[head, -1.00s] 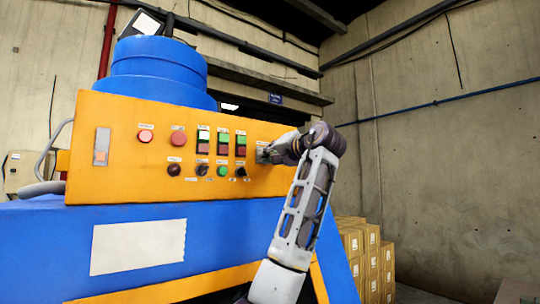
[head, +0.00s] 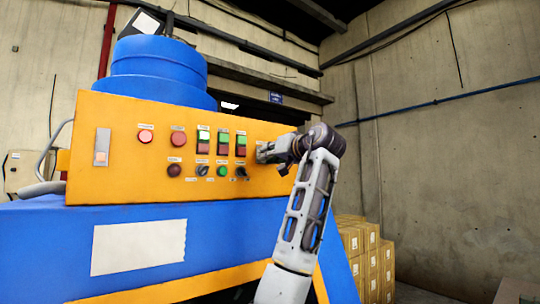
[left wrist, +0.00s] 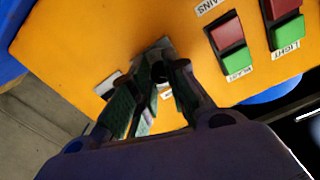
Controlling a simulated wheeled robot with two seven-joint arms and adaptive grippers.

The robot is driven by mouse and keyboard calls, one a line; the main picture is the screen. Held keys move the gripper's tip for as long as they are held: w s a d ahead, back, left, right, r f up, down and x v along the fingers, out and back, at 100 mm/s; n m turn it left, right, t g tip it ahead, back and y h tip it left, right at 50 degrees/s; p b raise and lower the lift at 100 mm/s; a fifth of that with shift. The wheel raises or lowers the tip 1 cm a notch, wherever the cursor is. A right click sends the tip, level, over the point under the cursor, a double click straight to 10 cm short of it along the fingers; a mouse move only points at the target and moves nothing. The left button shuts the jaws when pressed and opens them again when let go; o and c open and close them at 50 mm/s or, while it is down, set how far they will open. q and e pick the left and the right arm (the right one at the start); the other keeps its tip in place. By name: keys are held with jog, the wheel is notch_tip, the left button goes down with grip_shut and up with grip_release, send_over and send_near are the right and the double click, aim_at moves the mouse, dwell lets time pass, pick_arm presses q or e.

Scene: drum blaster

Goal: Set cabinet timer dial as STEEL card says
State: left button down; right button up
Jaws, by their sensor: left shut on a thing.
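The orange control panel (head: 120,165) of the cabinet fills the left half of the head view. My left gripper (head: 265,152) is at the panel's right end, with its fingers pointing at the face. In the left wrist view, its fingertips (left wrist: 166,68) are closed around a small dark dial (left wrist: 158,72) in front of a pale plate. The fingers hide most of the dial and its scale, so its setting cannot be read. A blank-looking white sheet (head: 138,247) is on the blue body below; no STEEL lettering is legible. My right gripper is out of view.
Left of my gripper are red-and-green switch pairs (head: 240,144), round red buttons (head: 178,139) and small knobs (head: 202,170). A blue drum (head: 158,72) stands above the panel. Stacked boxes (head: 372,262) are at the lower right, by a bare concrete wall.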

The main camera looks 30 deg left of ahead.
pick_arm(q)
jog(key=shift+w+f, duration=0.1)
jog(key=shift+f, duration=0.2)
jog(key=c, duration=1.7)
grip_release()
jog(key=o, duration=0.4)
jog(key=shift+r, duration=0.2)
jog(key=shift+c, duration=0.2)
jog(key=v, duration=1.2)
